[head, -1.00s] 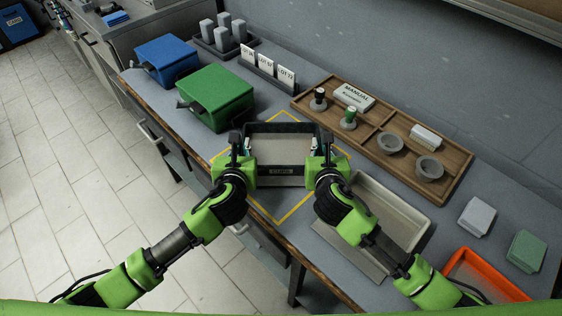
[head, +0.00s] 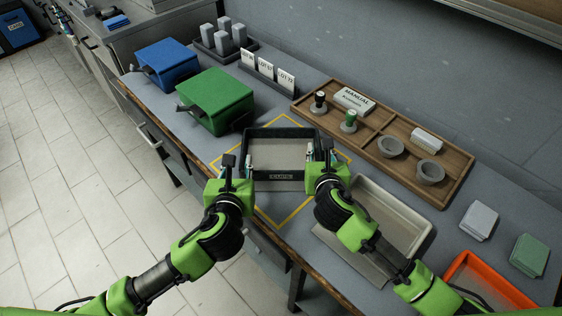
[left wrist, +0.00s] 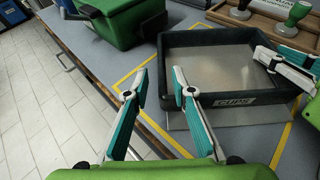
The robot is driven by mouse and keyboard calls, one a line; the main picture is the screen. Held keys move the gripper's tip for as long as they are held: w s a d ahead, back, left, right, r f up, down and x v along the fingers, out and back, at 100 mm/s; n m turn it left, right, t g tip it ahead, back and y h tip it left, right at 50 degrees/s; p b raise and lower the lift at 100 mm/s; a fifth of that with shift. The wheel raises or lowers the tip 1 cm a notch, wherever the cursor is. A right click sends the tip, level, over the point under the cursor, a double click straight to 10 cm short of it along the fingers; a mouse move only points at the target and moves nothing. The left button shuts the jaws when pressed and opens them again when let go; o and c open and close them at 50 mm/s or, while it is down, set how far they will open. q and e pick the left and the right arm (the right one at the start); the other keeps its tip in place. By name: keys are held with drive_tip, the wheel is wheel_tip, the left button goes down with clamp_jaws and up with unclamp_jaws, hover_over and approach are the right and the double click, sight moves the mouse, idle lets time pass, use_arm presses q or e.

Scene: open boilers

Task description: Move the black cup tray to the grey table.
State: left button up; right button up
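The black cup tray (head: 283,133), labelled "CUPS", sits upright on the grey table (head: 225,160) inside a yellow outline. It looks empty, and it also shows in the left wrist view (left wrist: 255,99). My right gripper (head: 318,152) looks open at the tray's right wall. Its fingers (left wrist: 288,62) overlap the right rim in the left wrist view; contact is unclear.
A green box (head: 215,97) and a blue box (head: 166,62) stand at the left. A wooden organiser (head: 452,160) with stampers and bowls lies at the right. A beige tray (head: 405,207) and an orange bin (head: 497,282) are nearer right. The table's front edge is close.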

use_arm(q)
drive_tip(key=v, duration=0.4)
drive_tip(key=shift+s+r, duration=0.1)
drive_tip(key=shift+s, duration=0.2)
use_arm(e)
drive_tip(key=shift+s+r, duration=0.1)
drive_tip(key=shift+s, duration=0.1)
drive_tip(key=v, duration=1.1)
drive_tip(key=shift+s+r, duration=0.15)
drive_tip(key=shift+s, duration=0.1)
